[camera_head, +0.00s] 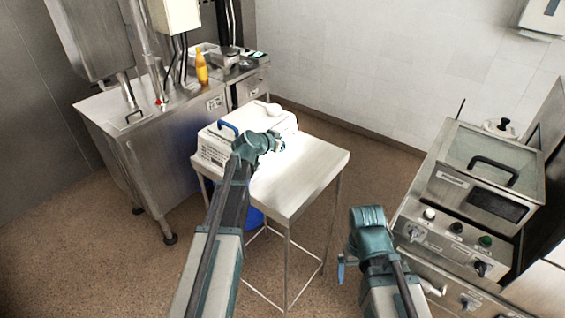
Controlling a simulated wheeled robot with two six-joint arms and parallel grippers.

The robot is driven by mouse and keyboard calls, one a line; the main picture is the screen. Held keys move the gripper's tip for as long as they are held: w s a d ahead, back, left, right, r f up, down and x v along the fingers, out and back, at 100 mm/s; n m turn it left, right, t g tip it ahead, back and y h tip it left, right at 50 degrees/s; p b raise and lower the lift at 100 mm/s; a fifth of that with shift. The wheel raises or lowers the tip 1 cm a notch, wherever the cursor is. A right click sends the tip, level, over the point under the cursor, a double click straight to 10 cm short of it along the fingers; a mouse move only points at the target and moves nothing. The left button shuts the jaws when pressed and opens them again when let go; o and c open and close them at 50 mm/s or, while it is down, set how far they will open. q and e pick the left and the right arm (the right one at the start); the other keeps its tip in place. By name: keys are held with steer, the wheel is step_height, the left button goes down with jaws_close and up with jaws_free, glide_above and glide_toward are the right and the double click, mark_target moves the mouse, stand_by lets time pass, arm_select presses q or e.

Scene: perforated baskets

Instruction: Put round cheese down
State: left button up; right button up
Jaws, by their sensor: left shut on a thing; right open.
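A white perforated basket (213,152) with a blue handle (229,127) stands on a small steel table (318,160). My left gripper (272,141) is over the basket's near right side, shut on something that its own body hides. I cannot make out the round cheese clearly. A pale rounded shape (268,108) shows at the basket's far side, but I cannot tell what it is. My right gripper (367,216) is open and empty, to the right of the table, away from the basket.
A steel counter (135,128) with an orange bottle (201,68) stands behind on the left. A steel appliance with a lid (488,165) and knobs stands on the right. The table's right and front parts are bare. A blue object (252,215) shows below the table.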

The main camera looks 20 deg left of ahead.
arm_select(q)
steer(key=b, duration=0.3)
glide_above(287, 166)
step_height(287, 166, down, 4)
steer(key=shift+f, duration=0.25)
steer(key=shift+f+b, duration=0.1)
steer(key=shift+b, duration=0.2)
step_height(287, 166, down, 4)
steer(key=b, duration=0.3)
steer(key=shift+r, duration=0.25)
steer(key=shift+f+b, duration=0.2)
steer(key=shift+b, duration=0.2)
steer(key=o, duration=1.1)
steer(key=shift+o, duration=0.2)
steer(key=shift+r, duration=0.15)
